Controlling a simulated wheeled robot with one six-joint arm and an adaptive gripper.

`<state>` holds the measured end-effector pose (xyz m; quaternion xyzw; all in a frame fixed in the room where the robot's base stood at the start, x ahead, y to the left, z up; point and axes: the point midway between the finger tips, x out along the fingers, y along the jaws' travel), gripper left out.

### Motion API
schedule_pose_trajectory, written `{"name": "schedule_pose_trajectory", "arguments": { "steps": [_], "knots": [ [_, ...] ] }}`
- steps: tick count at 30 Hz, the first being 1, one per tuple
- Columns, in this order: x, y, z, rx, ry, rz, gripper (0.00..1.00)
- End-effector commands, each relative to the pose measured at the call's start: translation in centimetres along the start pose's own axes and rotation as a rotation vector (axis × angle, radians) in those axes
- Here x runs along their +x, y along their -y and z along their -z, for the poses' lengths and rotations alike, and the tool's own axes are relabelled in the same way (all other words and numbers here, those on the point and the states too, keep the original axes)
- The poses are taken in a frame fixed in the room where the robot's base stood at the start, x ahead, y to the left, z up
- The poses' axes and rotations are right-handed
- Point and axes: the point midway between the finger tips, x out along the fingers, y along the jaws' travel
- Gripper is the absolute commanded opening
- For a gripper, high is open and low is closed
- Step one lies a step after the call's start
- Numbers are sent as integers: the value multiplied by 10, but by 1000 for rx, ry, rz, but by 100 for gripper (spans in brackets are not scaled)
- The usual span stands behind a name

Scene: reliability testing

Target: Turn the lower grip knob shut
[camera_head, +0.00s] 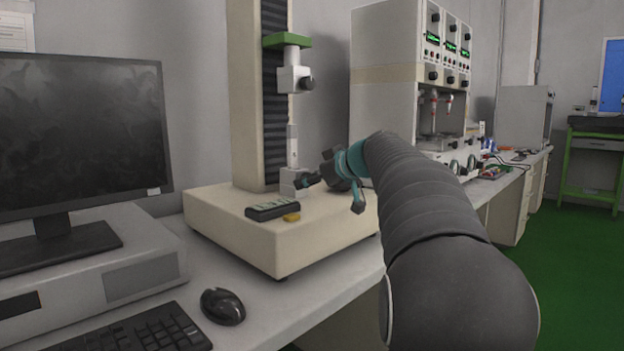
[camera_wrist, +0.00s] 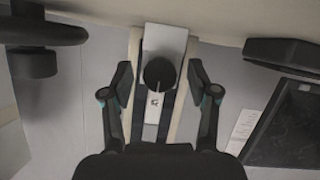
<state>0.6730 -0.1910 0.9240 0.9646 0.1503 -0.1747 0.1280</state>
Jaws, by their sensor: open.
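The lower grip (camera_head: 292,183) is a pale metal block at the foot of the test column, just above the machine's base. Its round black knob (camera_wrist: 159,74) faces the wrist camera, in front of a metal plate. In the head view the knob is hard to tell apart from my dark fingers. My gripper (camera_wrist: 159,80) is open, with one finger on each side of the knob and a visible gap on both sides. In the head view my gripper (camera_head: 314,177) is at the lower grip, over the base. The upper grip knob (camera_head: 307,83) is well above.
The cream machine base (camera_head: 235,226) carries a dark handset (camera_head: 272,210) and a small yellow item (camera_head: 291,217). A monitor (camera_head: 80,135), keyboard (camera_head: 140,333) and mouse (camera_head: 222,306) are at left. In the wrist view, a black disc-shaped part (camera_wrist: 36,34) is at upper left.

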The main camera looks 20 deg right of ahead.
Motion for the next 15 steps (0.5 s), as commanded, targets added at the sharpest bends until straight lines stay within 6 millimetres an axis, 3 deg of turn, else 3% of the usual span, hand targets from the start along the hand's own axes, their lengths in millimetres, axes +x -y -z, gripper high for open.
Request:
{"name": "schedule_pose_trajectory", "arguments": {
  "steps": [3, 4, 9, 11, 15],
  "knots": [
    [0, 0, 0, 0, 0, 0, 60],
    [0, 0, 0, 0, 0, 0, 55],
    [0, 0, 0, 0, 0, 0, 12],
    [0, 0, 0, 0, 0, 0, 0],
    [0, 0, 0, 1, 0, 1, 0]
  ]
}}
